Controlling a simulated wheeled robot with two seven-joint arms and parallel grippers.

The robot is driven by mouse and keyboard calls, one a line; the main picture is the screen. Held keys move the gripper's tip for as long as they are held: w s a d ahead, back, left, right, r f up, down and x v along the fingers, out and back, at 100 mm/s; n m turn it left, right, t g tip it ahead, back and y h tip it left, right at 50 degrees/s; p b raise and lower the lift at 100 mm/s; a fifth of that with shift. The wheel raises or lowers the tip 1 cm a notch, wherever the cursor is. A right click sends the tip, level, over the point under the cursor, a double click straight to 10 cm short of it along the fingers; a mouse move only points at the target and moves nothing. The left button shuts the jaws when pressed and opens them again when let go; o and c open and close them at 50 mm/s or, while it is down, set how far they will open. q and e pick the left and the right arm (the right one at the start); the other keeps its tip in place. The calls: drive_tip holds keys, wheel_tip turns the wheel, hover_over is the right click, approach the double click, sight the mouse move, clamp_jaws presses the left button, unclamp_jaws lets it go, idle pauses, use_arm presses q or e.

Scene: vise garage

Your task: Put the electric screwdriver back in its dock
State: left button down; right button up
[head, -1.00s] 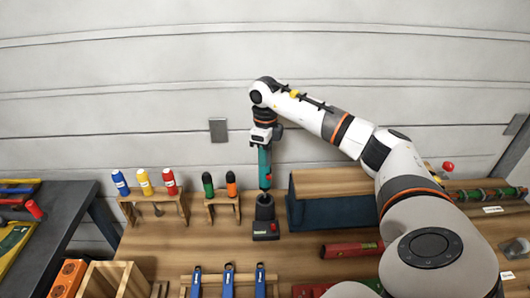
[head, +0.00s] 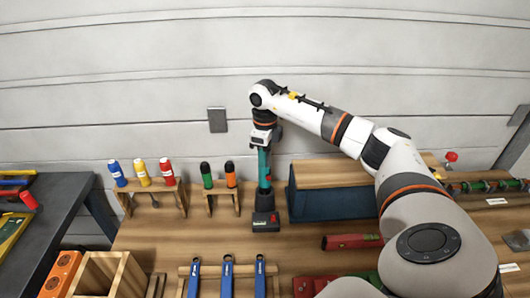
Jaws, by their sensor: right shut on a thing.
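The electric screwdriver (head: 264,170) is a slim teal tool, upright in the head view. My right gripper (head: 264,146) is shut on its upper part from above. The dock (head: 265,219) is a black holder with a red spot on its base, standing on the wooden bench directly below. The screwdriver's lower end meets the top of the dock's dark upright part; I cannot tell how deep it sits inside. My left gripper is not in view.
A dark blue box with a wooden top (head: 332,203) stands just right of the dock. A small rack (head: 224,196) with green and orange tools is on the left. Blue-handled tools (head: 227,278) lie in front. A red tool (head: 352,242) lies front right.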

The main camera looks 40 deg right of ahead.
sight(265, 169)
idle(0.4)
drive_tip(key=shift+f+b, duration=0.95)
drive_tip(key=shift+f, duration=0.55)
drive_tip(key=shift+f+b, duration=0.6)
drive_tip(key=shift+f, duration=0.35)
drive_tip(key=shift+f+b, duration=0.35)
drive_tip(key=shift+f, duration=0.15)
drive_tip(key=o, duration=1.4)
drive_tip(key=shift+r, duration=0.1)
